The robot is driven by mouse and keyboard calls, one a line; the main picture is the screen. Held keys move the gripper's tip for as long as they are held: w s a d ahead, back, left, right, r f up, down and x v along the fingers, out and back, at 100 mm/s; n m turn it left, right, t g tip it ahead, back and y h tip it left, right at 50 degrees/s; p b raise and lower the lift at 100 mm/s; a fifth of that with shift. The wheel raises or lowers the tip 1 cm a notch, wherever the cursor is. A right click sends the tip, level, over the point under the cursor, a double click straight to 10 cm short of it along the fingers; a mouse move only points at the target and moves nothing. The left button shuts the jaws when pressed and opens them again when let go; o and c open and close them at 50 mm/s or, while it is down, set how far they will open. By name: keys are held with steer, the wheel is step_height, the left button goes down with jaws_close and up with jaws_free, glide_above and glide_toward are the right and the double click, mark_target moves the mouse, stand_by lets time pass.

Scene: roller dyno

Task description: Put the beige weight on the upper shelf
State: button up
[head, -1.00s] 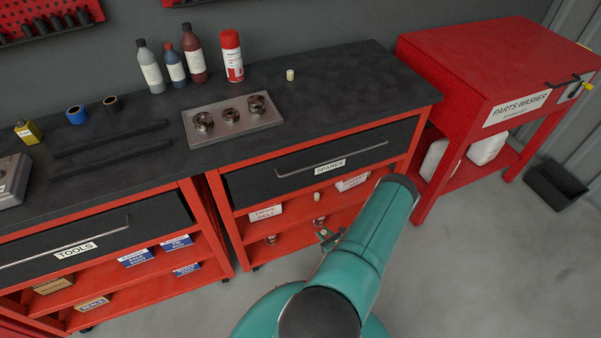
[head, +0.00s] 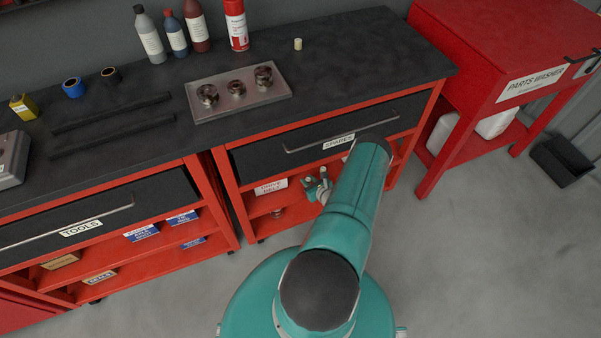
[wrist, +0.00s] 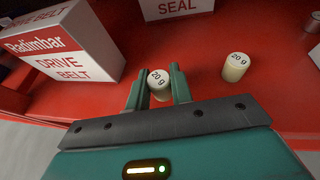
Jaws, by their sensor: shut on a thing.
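A beige weight (wrist: 159,88) marked 20 g is between the two fingers of my gripper (wrist: 159,81), which is shut on it. It is upright at the red upper shelf (wrist: 205,70) of the spares cart. I cannot tell whether its base touches the shelf. A second beige 20 g weight (wrist: 236,67) stands on that shelf to the right, apart from my gripper. In the head view my gripper (head: 316,187) is at the upper shelf, right of the drive belt box, and my arm hides part of the shelf. A third small beige piece (head: 298,44) stands on the bench top.
The drive belt box (wrist: 64,45) is close on the left of my gripper. A seal box (wrist: 176,6) is behind the weights. The spares drawer (head: 325,138) above is shut. A lower shelf holds small metal parts (head: 277,212). The parts washer (head: 500,80) stands to the right.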

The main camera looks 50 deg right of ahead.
mark_target(301, 174)
steer(key=shift+w+d, duration=0.35)
steer(key=shift+w, duration=0.5)
steer(key=w, duration=0.2)
steer(key=w+d, duration=0.1)
steer(key=shift+w+d, duration=0.1)
steer(key=shift+w, duration=0.3)
steer(key=shift+f, duration=0.75)
steer(key=shift+s+f, duration=0.1)
steer(key=shift+f, duration=0.05)
steer(key=o, duration=0.9)
steer(key=shift+o, duration=0.2)
steer(key=shift+s+r, duration=0.25)
steer(key=shift+s, duration=0.05)
steer(key=v, duration=1.1)
steer(key=shift+s+r, duration=0.1)
